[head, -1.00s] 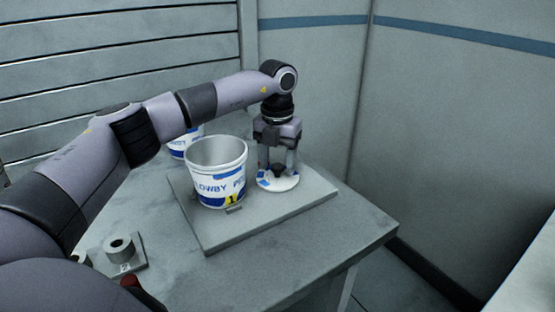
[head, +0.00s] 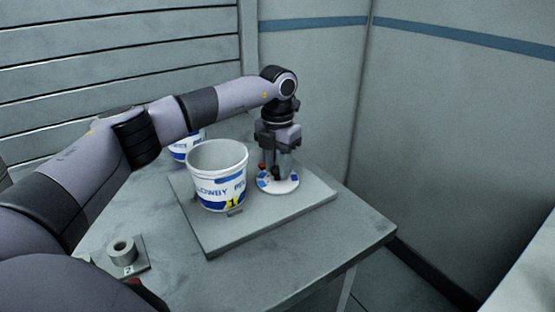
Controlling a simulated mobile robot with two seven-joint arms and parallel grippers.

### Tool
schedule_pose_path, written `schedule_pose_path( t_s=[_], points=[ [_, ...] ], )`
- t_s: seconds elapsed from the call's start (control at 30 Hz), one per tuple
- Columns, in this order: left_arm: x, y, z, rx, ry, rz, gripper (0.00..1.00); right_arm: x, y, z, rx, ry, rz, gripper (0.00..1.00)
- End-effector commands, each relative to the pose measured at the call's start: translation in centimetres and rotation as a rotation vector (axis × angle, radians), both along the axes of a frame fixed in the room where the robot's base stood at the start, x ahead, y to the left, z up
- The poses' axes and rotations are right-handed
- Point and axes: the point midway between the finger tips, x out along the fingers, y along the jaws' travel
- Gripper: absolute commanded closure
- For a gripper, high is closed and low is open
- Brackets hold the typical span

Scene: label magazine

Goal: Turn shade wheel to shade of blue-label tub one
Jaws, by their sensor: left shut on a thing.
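The shade wheel (head: 288,186) is a flat white disc with blue patches, lying on the grey board (head: 225,240). My left gripper (head: 276,172) points straight down over it and is shut on the wheel's dark centre knob, which the fingers mostly hide. A small red patch shows at the left of the fingers. The blue-label tub one (head: 219,180), white with blue lettering and a yellow mark with a 1, stands open and upright on the board, just left of the wheel. My right gripper is not in view.
A second blue-and-white tub (head: 184,148) stands behind tub one, partly hidden by my left arm. A grey block with a ring (head: 122,252), marked 2, lies at the table's front left. The right of the table (head: 345,232) is clear.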

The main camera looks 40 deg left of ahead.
Motion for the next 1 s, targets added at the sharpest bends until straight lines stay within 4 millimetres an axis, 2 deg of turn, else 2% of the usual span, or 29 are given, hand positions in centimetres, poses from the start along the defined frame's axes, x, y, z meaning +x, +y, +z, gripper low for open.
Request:
schedule_pose_path(
  t_s=[0.3, 1.0],
  points=[
    [0.1, 0.0, 0.3, -0.002, -0.003, -0.3, 0.97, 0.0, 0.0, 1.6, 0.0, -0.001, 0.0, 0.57],
    [0.1, 0.0, 0.2, 0.0, -0.006, -0.965, 0.97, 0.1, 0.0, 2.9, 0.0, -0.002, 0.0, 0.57]
  ],
)
